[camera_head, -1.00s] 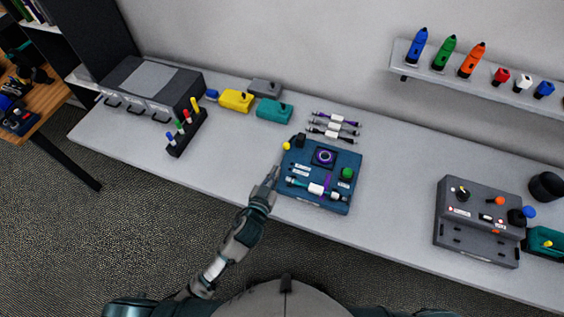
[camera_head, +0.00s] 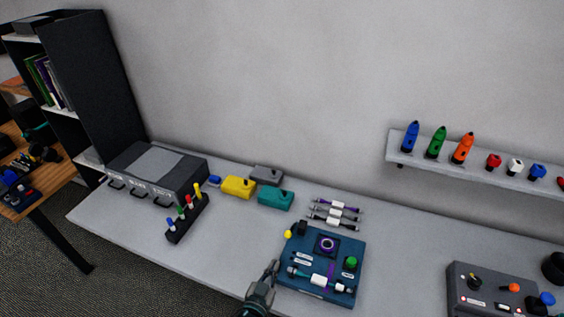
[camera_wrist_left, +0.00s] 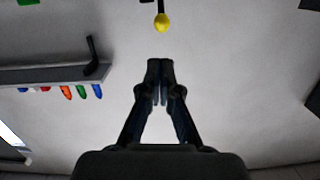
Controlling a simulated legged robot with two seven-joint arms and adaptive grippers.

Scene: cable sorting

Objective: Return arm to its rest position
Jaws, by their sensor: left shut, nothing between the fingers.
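My left gripper (camera_head: 271,271) is at the lower middle of the head view, just left of the dark blue test board (camera_head: 312,243). In the left wrist view the left gripper (camera_wrist_left: 160,68) shows its two fingers together with nothing between them. A cable with a white middle and purple parts (camera_head: 318,281) lies across the front of the board. A yellow-tipped black lever (camera_head: 288,234) stands at the board's left edge, and a yellow ball tip (camera_wrist_left: 162,23) shows in the wrist view. My right gripper is not in view.
Several cables (camera_head: 335,213) lie behind the board. A pen rack (camera_head: 186,218), a grey drawer box (camera_head: 155,175), and yellow (camera_head: 238,187) and teal (camera_head: 276,198) boxes stand to the left. A grey control box (camera_head: 490,290) is at right. Bare table (camera_head: 215,250) lies left of the gripper.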

